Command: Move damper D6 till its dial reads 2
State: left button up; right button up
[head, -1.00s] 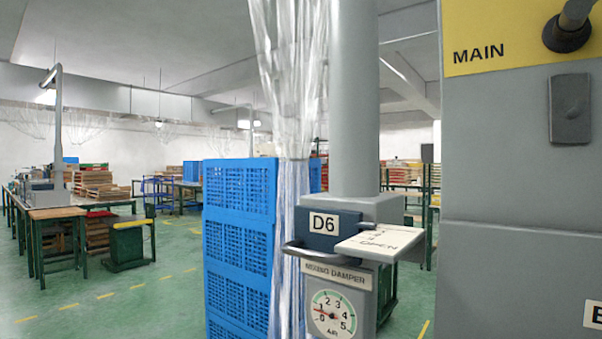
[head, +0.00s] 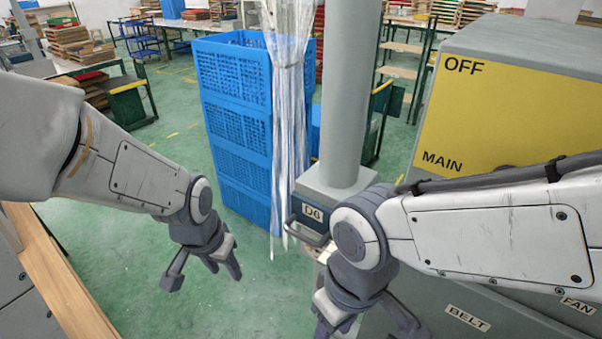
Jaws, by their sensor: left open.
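Damper D6 (head: 313,213) is a dark blue block with a white label at the foot of a grey vertical duct (head: 346,95). Its grey bar handle (head: 304,233) juts out at the front left. The dial is hidden in this view, below and behind my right arm. My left gripper (head: 204,276) is open and empty, over the green floor to the left of the damper and apart from it. My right gripper (head: 368,318) is in front of and below the damper in the picture. Its fingertips are cut off by the bottom edge.
A stack of blue crates (head: 237,130) stands left of the duct, with a clear plastic strip curtain (head: 289,130) between. A grey cabinet with a yellow MAIN panel (head: 500,115) fills the right. A wooden edge (head: 60,280) lies at lower left. Open green floor is under my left gripper.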

pick_arm(q)
notch_tip(320, 180, up, 5)
jog(key=w+m+p, duration=0.1)
jog(key=m+p, duration=0.1)
jog(key=m+h+p, duration=0.1)
jog(key=m+p, duration=0.2)
jog(key=m, duration=1.7)
send_near(303, 235)
jog(key=shift+g, duration=0.3)
jog(key=f, duration=0.2)
jog(key=w+f+p, duration=0.1)
jog(key=f, duration=0.4)
jog(key=shift+w+d+f+p, duration=0.3)
jog(key=shift+d+f+p, duration=0.1)
pick_arm(e)
notch_tip(303, 235, up, 9)
jog(key=shift+r, duration=0.15)
pick_arm(q)
grip_shut()
jog(key=shift+r, duration=0.1)
